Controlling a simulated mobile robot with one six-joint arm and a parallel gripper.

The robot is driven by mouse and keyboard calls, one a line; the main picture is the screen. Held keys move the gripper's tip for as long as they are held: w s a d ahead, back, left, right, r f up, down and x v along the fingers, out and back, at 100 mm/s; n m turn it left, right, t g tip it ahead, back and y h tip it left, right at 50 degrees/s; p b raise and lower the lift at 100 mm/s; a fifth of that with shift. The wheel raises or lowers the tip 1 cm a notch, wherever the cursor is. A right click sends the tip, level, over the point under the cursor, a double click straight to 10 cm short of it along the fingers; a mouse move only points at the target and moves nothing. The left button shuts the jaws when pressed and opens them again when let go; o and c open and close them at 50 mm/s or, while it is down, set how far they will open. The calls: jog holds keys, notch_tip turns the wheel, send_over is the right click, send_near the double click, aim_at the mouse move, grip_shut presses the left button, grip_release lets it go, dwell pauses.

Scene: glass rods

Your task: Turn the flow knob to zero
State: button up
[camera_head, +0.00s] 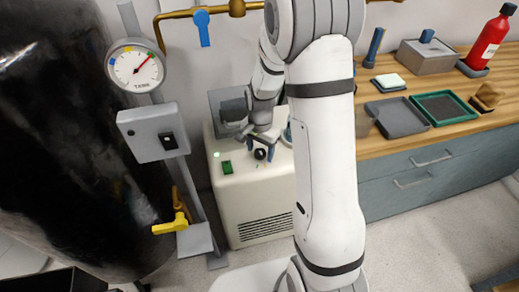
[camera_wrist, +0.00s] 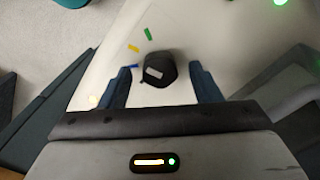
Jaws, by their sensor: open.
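The flow knob (camera_wrist: 158,68) is black with a pale mark on its lower-left side. It sits on the white top of a cabinet and shows small in the head view (camera_head: 260,154). Short green (camera_wrist: 148,34), yellow (camera_wrist: 134,48) and blue (camera_wrist: 132,66) marks lie in an arc at its left. The pale mark is on the side near the blue one. My gripper (camera_wrist: 161,72) is open, with one blue finger on each side of the knob and gaps between. In the head view my gripper (camera_head: 262,138) points down over the cabinet top.
The white cabinet (camera_head: 262,205) carries a green light (camera_head: 216,155) and a green switch (camera_head: 226,168). A gauge (camera_head: 135,67), a grey switch box (camera_head: 153,132) and a yellow valve handle (camera_head: 172,226) stand left, by a black tank (camera_head: 60,140). A wooden bench (camera_head: 420,145) is right.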

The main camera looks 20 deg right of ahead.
jog(key=c, duration=1)
jog(key=shift+n, duration=0.4)
jog(key=n, duration=0.2)
jog(key=shift+n, duration=0.4)
jog(key=n, duration=0.4)
jog(key=shift+n, duration=0.3)
jog(key=n, duration=0.3)
jog(key=shift+n, duration=0.3)
jog(key=shift+a+n, duration=0.1)
jog(key=shift+n, duration=2)
